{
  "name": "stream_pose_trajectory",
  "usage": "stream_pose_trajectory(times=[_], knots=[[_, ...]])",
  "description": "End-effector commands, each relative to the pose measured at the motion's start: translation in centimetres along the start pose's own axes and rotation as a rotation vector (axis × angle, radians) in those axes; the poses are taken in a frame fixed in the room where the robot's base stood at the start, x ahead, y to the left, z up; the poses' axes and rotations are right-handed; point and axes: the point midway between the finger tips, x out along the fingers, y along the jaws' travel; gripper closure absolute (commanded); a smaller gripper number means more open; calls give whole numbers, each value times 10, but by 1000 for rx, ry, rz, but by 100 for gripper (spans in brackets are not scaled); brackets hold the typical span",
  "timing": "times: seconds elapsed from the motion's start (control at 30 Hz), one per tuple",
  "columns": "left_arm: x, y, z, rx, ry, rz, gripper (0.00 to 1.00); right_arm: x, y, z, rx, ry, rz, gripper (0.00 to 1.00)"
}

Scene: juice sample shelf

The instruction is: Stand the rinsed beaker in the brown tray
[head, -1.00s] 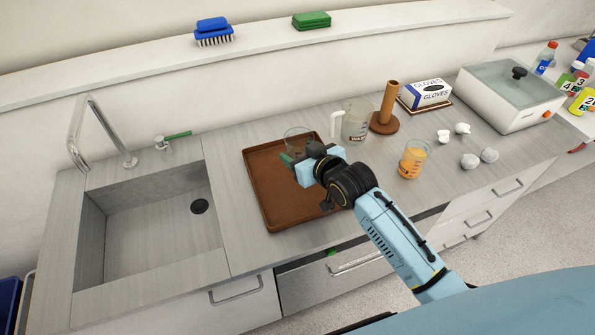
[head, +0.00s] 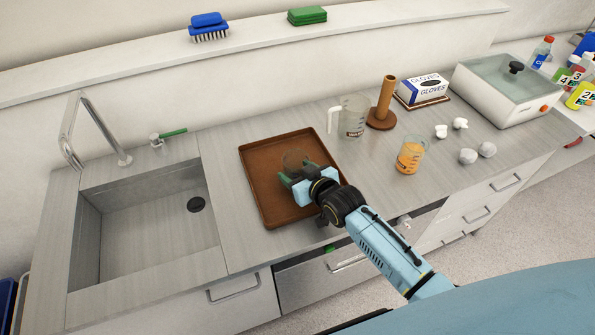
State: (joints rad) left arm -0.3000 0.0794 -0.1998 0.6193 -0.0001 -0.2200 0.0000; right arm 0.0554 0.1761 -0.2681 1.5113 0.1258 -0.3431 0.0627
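The clear glass beaker (head: 293,158) is over the middle of the brown tray (head: 262,160) in the head view, and looks about upright. My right gripper (head: 298,175) has its green fingers on either side of the beaker and appears shut on it. The fingers hide the beaker's lower part, so I cannot tell whether its base touches the tray. My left gripper is not in view.
The sink (head: 145,225) is left of the tray. A measuring jug (head: 352,118), a wooden stand (head: 384,105) and a beaker of orange juice (head: 410,156) stand to the right. Several small white pieces lie beyond the juice. The tray's left part is clear.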

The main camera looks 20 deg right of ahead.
Motion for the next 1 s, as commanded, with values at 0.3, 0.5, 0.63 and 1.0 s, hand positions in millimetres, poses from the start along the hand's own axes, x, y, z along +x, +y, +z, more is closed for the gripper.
stream_pose_trajectory(times=[0.3, 0.5, 0.63, 1.0], knots=[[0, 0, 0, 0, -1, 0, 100, 0, 0, 0, 0, -1, 0, 18], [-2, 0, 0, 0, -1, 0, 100, -2, 0, -4, 0, -1, 0, 18], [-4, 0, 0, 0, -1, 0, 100, -14, 0, -2, 0, -1, 0, 18], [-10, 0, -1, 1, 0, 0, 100, -84, 0, -2, 0, -3, 0, 18]])
